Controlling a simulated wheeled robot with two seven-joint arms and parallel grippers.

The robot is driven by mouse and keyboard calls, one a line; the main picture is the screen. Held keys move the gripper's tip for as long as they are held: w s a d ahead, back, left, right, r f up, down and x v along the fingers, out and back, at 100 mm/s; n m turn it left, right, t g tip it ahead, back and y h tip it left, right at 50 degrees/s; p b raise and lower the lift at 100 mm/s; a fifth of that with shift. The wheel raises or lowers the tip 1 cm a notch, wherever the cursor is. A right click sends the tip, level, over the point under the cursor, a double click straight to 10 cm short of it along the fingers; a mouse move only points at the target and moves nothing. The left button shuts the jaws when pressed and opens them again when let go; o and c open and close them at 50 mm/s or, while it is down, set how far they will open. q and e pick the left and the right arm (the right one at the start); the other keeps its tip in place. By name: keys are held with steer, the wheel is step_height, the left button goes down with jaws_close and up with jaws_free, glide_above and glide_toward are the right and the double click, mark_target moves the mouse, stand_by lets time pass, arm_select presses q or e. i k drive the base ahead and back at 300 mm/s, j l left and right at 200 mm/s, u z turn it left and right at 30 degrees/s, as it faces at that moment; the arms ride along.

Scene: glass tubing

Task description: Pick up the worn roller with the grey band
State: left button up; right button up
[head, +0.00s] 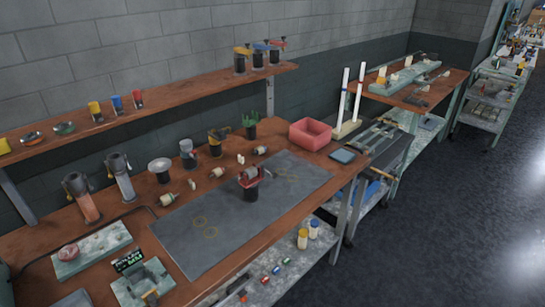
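Several small cream roller-like pieces lie along the back of the wooden bench in the head view: a left one (167,199), a middle one (217,173) and a right one (261,150). They are too small for me to tell which is worn or carries a grey band. A dark-based fixture with a red bracket (249,183) stands on the dark grey mat (235,225); a greyish piece sits in its top, but its details are unclear. Neither of my grippers is in view.
Two torch-like tools (82,199) stand at the back left of the bench. A pink-red bin (310,134) is at the right end. A grey-green slab (92,249) lies front left. Much of the mat is clear. A shelf (150,104) overhangs the back.

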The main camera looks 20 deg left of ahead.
mark_target(251, 171)
steer(key=i+l+u, duration=0.55)
steer(key=i+l, duration=0.2)
steer(key=l, duration=0.1)
